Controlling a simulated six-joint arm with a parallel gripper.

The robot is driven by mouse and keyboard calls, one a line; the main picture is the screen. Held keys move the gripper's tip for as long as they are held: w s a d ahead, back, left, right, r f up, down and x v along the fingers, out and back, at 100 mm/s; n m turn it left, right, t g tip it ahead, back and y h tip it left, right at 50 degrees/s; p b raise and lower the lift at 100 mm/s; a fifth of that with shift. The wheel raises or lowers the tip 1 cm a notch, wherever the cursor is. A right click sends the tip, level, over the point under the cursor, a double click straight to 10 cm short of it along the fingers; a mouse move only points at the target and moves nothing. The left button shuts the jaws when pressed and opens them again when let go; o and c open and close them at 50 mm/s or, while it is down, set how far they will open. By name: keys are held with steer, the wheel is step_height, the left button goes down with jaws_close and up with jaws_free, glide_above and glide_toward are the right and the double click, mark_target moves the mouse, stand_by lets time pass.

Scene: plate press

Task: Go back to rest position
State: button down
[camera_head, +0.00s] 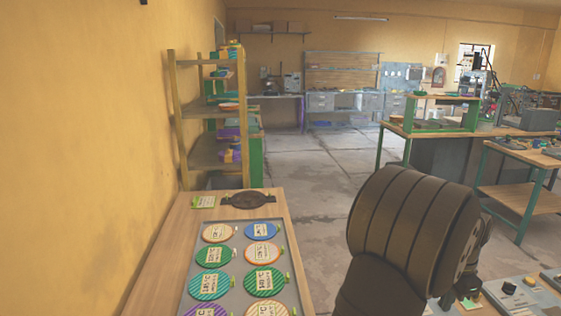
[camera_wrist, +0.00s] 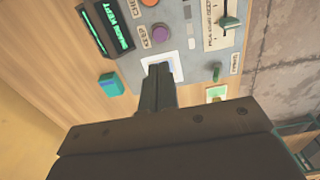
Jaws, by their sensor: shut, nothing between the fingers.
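My gripper (camera_wrist: 158,72) shows in the wrist view with its fingers together and nothing between them. The fingertips are in front of a white square (camera_wrist: 150,64) on a grey control panel (camera_wrist: 183,88); I cannot tell whether they touch it. In the head view my dark arm fills the lower right, and the gripper itself is hidden or out of frame there.
The panel carries a purple button (camera_wrist: 161,33), an orange button (camera_wrist: 149,2), a green-lit display (camera_wrist: 105,28) and a lever (camera_wrist: 230,23). A teal block (camera_wrist: 111,84) sits beside it. In the head view, a tray (camera_head: 233,268) holds several labelled round plates near a shelf (camera_head: 214,150).

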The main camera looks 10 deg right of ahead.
step_height(320, 180, up, 5)
steer(key=shift+f, duration=0.1)
stand_by(0.3)
